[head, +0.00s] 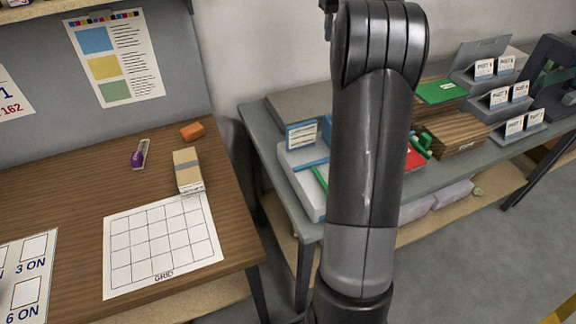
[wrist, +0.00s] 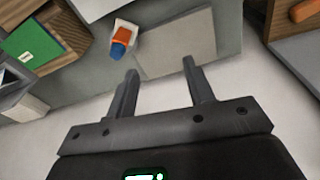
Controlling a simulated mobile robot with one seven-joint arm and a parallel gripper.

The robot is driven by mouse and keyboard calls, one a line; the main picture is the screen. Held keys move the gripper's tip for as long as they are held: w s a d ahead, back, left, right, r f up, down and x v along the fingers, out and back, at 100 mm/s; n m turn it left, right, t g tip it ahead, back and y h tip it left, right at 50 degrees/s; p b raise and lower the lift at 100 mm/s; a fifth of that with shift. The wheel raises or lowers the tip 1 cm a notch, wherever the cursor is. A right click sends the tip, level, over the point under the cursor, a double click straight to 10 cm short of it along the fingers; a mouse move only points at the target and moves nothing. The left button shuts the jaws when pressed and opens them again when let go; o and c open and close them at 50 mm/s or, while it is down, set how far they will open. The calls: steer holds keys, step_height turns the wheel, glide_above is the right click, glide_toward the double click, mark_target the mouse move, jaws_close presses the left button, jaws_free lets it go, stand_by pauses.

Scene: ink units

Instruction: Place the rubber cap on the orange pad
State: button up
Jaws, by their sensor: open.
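In the wrist view my gripper (wrist: 160,66) is open, its two fingers apart with nothing between them. Beyond the left finger, a small orange piece (wrist: 123,31) and a blue piece (wrist: 118,50) lie together on a white card on the grey table. I cannot tell whether either is the rubber cap or the pad. An orange block (head: 192,131) lies on the wooden table in the head view. It also shows at the upper right of the wrist view (wrist: 306,10). My gripper is not visible in the head view, where my arm hides part of the grey table.
The wooden table holds a cardboard box (head: 188,172), a purple item (head: 138,158) and a white grid sheet (head: 161,244). The grey table (head: 254,126) carries a green board (head: 440,91), trays and several labelled card stands. A floor gap separates the tables.

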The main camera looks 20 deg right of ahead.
steer(key=s+a+r+t, duration=0.2)
steer(key=s+a, duration=1.3)
steer(key=a, duration=0.4)
steer(key=s+a+f, duration=0.3)
steer(key=s+f, duration=0.1)
steer(key=s, duration=0.2)
steer(key=s+a+f+n+t, duration=0.1)
steer(key=s+a+f, duration=0.2)
steer(key=s, duration=0.3)
steer(key=s+a+f+t, duration=0.1)
steer(key=s+a+f, duration=0.2)
steer(key=s+f, duration=0.2)
steer(key=shift+s+a+y, duration=0.3)
steer(key=shift+s+a, duration=0.1)
steer(key=shift+s, duration=0.35)
